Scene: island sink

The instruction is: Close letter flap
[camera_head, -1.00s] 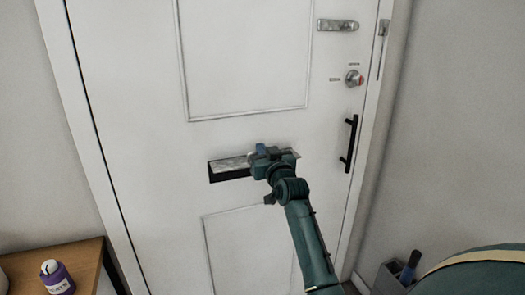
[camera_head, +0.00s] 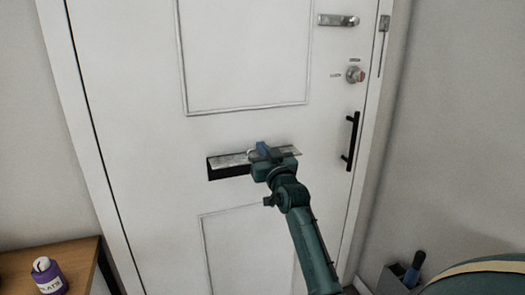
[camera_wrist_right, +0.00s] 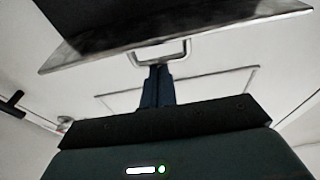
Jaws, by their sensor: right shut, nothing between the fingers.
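The letter flap (camera_head: 230,160) is a grey metal plate on the white door (camera_head: 150,130). It stands raised, with the dark slot (camera_head: 228,172) showing below it at the left. My right gripper (camera_head: 262,149) is at the right half of the flap, and its wrist hides the slot there. In the right wrist view the shut fingers (camera_wrist_right: 157,86) point at a small metal loop on the flap (camera_wrist_right: 215,35). I cannot tell whether they touch it. Nothing shows between the fingers. My left gripper is not in view.
A black pull handle (camera_head: 350,140), a round lock (camera_head: 354,75) and a lever latch (camera_head: 338,20) are on the door's right side. A wooden table (camera_head: 84,262) with a purple jar (camera_head: 48,280) stands at lower left. A grey holder (camera_head: 391,281) is at lower right.

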